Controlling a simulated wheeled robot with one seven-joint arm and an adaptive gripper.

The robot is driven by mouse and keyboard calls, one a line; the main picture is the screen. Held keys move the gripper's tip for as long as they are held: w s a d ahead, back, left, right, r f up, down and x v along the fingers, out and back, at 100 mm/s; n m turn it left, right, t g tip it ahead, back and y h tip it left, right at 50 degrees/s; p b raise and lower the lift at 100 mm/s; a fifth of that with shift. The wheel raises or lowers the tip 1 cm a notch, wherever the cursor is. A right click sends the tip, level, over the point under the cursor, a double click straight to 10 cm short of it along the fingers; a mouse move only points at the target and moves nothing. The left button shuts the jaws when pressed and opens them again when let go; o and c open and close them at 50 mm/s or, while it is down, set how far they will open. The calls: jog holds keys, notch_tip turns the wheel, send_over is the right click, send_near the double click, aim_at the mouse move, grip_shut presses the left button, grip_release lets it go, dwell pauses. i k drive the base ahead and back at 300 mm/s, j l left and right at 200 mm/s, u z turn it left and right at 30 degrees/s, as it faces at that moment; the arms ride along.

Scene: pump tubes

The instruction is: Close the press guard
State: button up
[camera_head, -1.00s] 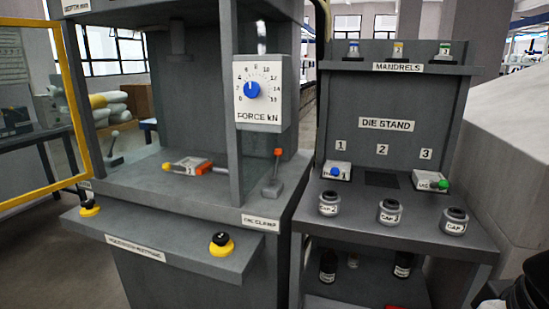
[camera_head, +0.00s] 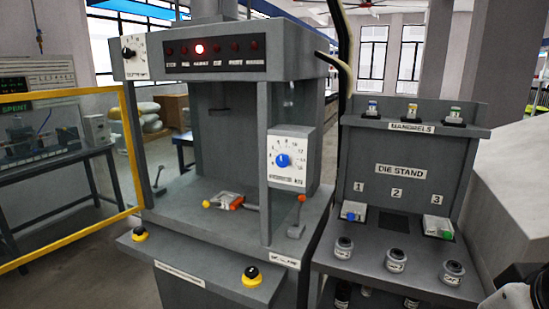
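The press guard (camera_head: 128,143) is a clear panel in a yellow frame at the left of the press. It stands open, swung out to the left from the press's left front side, and its far part runs out of the picture. The press (camera_head: 224,130) is grey, and its front opening is uncovered. Inside, a small die block with orange parts (camera_head: 229,201) sits on the bed. The fingers of my gripper do not show; only a dark and pale part, perhaps of my arm, shows at the lower right edge.
The front shelf bears two black-and-yellow buttons, left (camera_head: 140,234) and right (camera_head: 252,276). A lever (camera_head: 297,217) stands at the bed's right. One red lamp (camera_head: 200,48) is lit. The die stand (camera_head: 403,170) is at the right. A bench (camera_head: 50,165) shows behind the guard.

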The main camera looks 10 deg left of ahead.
aim_at(22, 97)
jog(key=j, duration=0.75)
jog(key=j+z, duration=0.15)
jog(key=j, duration=1.35)
jog(key=k+j+z, duration=0.15)
jog(key=j, duration=1.35)
jog(key=k+j+z, duration=0.15)
jog(key=j, duration=0.6)
jog(key=i+j, duration=0.1)
jog(key=j, duration=0.45)
jog(key=j+z, duration=0.1)
jog(key=j, duration=0.4)
jog(key=i+j, duration=0.15)
jog(key=j, duration=0.4)
jog(key=k+l+z, duration=0.15)
jog(key=k+z, duration=0.35)
jog(key=i, duration=0.45)
